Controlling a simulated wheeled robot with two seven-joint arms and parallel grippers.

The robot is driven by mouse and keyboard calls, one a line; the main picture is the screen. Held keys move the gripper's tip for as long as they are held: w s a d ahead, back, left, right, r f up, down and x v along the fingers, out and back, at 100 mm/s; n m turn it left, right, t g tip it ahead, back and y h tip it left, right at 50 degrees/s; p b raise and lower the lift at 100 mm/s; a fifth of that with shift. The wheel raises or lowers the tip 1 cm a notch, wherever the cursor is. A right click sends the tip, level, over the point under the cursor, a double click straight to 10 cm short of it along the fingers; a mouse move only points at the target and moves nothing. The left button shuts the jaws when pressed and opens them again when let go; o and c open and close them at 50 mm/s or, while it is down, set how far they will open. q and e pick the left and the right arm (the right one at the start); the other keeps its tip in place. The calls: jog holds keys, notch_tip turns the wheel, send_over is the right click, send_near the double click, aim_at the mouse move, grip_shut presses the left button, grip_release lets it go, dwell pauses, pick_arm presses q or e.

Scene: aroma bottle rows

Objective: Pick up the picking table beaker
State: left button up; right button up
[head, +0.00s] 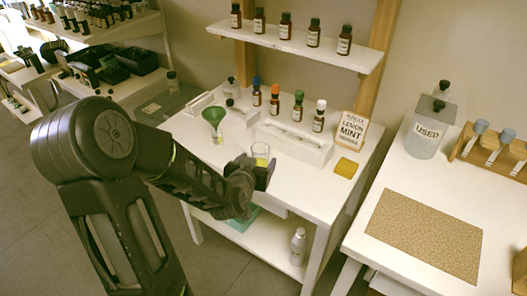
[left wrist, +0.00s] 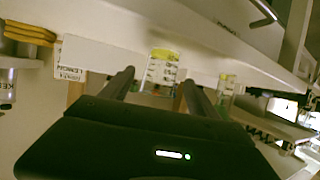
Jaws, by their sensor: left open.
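The beaker (head: 261,151) is a small clear glass with yellow liquid, standing on the white picking table (head: 225,155). In the left wrist view, which looks upside down, the beaker (left wrist: 161,70) shows graduation marks and appears between the two finger tips. My left gripper (head: 262,169) is open at the beaker, on its near side, and partly hides its lower part. In the left wrist view the open fingers (left wrist: 158,85) point toward it. I cannot tell whether they touch it. My right gripper is not in view.
The table's front area is mostly clear.

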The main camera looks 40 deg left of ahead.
pick_arm(q)
jog(key=shift+s+d+r, duration=0.1)
jog(key=shift+s+r, duration=0.05)
jog(key=shift+s, duration=0.1)
jog(key=shift+x, duration=1.45)
jog(key=shift+p+x, duration=0.35)
jog(key=shift+x, duration=2.2)
jog(key=c, duration=1.5)
